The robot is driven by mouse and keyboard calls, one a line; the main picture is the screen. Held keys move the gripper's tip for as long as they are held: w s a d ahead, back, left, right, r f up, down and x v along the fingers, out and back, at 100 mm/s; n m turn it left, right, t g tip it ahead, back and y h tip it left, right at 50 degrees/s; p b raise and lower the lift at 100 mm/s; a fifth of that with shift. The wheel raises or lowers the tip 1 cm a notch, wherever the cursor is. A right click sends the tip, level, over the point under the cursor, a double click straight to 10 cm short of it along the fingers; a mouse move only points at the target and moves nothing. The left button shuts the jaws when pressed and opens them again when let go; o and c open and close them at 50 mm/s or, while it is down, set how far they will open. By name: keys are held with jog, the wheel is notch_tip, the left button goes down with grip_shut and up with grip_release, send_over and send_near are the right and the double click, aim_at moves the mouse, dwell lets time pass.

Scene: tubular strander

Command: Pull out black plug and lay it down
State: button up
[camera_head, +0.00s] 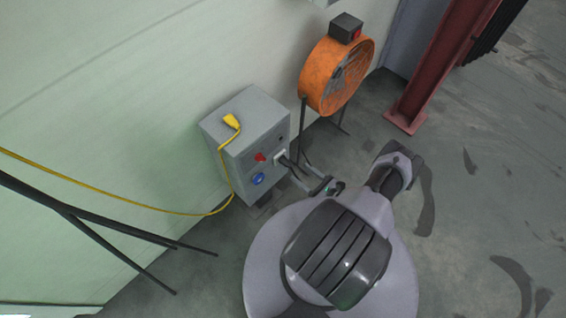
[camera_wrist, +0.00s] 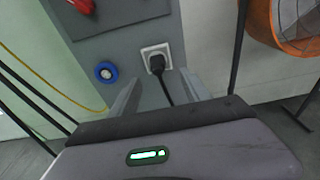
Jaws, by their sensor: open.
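The black plug (camera_wrist: 157,63) sits in a white square socket (camera_wrist: 149,51) on the front of a grey electrical box, with its black cable hanging down. My gripper (camera_wrist: 158,80) is open, its two fingers pointing at the box, one to each side of the cable just below the plug in the wrist view. I cannot tell how much depth is between the fingertips and the plug. In the head view my gripper (camera_head: 306,178) is at the right side of the box front, and the plug there is hard to make out beside it.
An orange fan (camera_head: 321,72) on thin legs stands close to the right. Floor at far right is clear.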

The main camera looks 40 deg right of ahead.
aim_at(288, 165)
jog(key=w, duration=0.2)
jog(key=w+f+b, duration=0.1)
jog(key=w, duration=0.1)
jog(key=w+a+b, duration=0.1)
jog(key=w, duration=0.2)
jog(key=shift+f, duration=0.25)
jog(key=shift+w, duration=0.4)
jog(key=shift+r, duration=0.15)
grip_shut()
